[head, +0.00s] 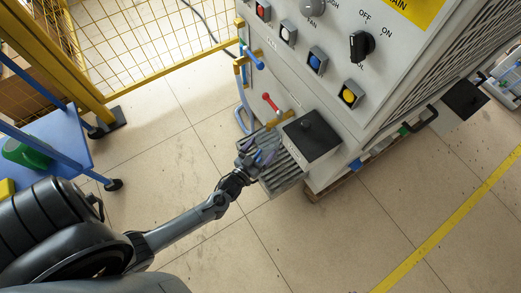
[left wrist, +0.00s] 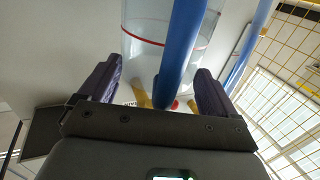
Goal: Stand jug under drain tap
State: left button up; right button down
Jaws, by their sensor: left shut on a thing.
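The clear jug (left wrist: 142,45) with a red line shows in the left wrist view, just beyond my fingers. Its blue handle (left wrist: 183,45) runs between the purple fingertips. My left gripper (head: 260,157) is shut on the jug's handle, over the slatted grate (head: 284,178) at the foot of the machine. In the head view the clear jug is hard to make out. The drain tap shows as a red lever (head: 270,102) and a brass part (head: 280,119) on the machine's side, close to the gripper. I cannot tell whether the jug touches the grate. My right gripper is out of view.
The grey machine (head: 330,85) with buttons and a rotary switch fills the upper right. A black plate (head: 311,136) juts out beside the grate. A blue pipe (head: 243,112) runs at its left. A blue cart (head: 60,140) and yellow fence (head: 150,80) stand left. Floor ahead is clear.

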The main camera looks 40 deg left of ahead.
pick_arm(q)
jog(key=shift+w, duration=0.1)
jog(key=shift+f, duration=0.1)
jog(key=o, duration=1.1)
